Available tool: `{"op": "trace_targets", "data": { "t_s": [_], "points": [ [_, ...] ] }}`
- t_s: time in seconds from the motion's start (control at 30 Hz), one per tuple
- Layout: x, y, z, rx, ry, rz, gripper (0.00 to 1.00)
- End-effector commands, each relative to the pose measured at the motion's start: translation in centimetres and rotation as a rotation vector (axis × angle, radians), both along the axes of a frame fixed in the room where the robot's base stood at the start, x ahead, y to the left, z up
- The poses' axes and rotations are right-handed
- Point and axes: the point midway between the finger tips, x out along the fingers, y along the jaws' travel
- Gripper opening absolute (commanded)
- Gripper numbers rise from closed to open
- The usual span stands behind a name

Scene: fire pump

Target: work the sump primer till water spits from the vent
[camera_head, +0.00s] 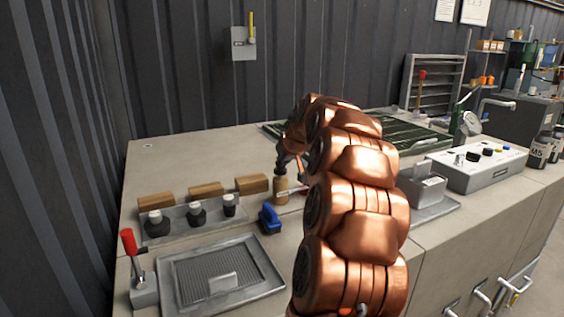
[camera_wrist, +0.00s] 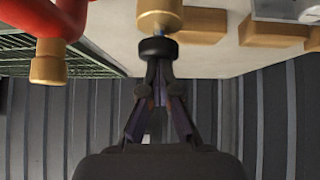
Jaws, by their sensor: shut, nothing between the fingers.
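My gripper (camera_wrist: 157,72) is shut and empty, with its fingertips at the black knob of a brass-coloured cylinder (camera_wrist: 161,16); whether they touch it I cannot tell. In the head view my gripper (camera_head: 281,166) points down at this small upright cylinder (camera_head: 281,190) on the bench. A red pipe-like part (camera_wrist: 48,22) with a brass end (camera_wrist: 48,68) shows beside it in the wrist view. A red-handled lever (camera_head: 128,243) stands on a grey block at the front left. Another red-handled upright (camera_head: 421,86) is at the back right. I cannot tell which is the primer; no water shows.
A blue-handled item (camera_head: 269,219), a rack of black-and-white knobs (camera_head: 197,213), wooden blocks (camera_head: 206,191) and a metal drain tray (camera_head: 262,277) lie around the cylinder. A green grating (camera_head: 408,138) and a grey control box (camera_head: 490,177) are right. The bench's back left is clear.

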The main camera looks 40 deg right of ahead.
Motion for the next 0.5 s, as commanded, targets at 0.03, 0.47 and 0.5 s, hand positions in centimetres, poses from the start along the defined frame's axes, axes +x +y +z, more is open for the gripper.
{"op": "trace_targets", "data": {
  "t_s": [0.03, 0.47, 0.5],
  "points": [
    [-0.1, 0.1, -0.7, 0.007, 0.012, 0.002, 0.0],
    [0.1, 0.3, 2.8, 0.001, 0.004, 0.004, 0.0],
    [0.2, 0.3, 3.5, 0.001, 0.003, 0.004, 0.0]
  ]
}}
